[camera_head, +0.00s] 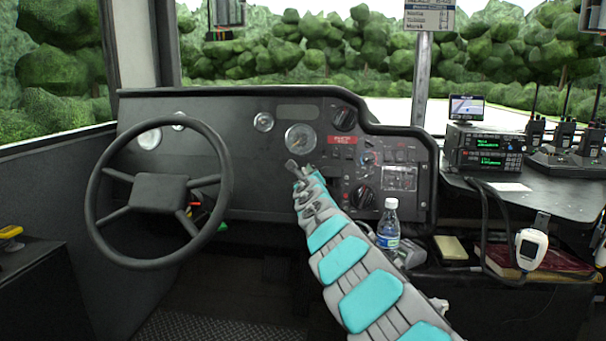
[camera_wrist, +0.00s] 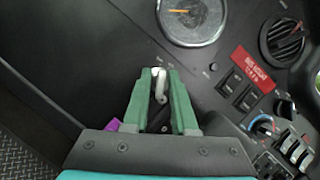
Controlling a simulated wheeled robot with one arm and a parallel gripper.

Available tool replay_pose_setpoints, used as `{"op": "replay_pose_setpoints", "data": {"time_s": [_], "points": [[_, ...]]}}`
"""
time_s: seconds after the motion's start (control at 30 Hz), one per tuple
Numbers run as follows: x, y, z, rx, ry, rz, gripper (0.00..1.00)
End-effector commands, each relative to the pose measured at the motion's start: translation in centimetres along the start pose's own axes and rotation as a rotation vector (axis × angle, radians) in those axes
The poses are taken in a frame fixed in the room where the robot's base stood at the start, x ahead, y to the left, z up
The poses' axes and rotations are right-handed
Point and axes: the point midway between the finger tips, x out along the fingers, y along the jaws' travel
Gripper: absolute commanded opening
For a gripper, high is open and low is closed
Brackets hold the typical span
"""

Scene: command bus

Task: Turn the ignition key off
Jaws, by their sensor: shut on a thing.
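My arm reaches up to the dashboard from the lower right in the head view, and my gripper (camera_head: 293,168) is at the panel just below the large round gauge. In the wrist view, the green fingers of my gripper (camera_wrist: 160,78) are closed around the ignition key (camera_wrist: 159,88), a small pale piece showing between them. The fingers stand on either side of the key against the dark panel. The lock itself is mostly hidden by the fingers, so I cannot tell the key's turned position.
The steering wheel (camera_head: 158,193) is to the left of my arm.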

Motion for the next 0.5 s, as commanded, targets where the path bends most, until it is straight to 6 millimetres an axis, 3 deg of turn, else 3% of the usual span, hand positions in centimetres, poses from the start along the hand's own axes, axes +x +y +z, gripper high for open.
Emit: {"op": "replay_pose_setpoints", "data": {"time_s": [0.33, 0.37, 0.5], "points": [[-0.02, -0.13, 0.26, -0.001, -0.003, -0.001, 0.00], [-0.02, -0.12, 0.27, -0.001, -0.003, -0.001, 0.28], [-0.02, -0.09, 0.23, -0.001, -0.003, -0.001, 0.40]]}}
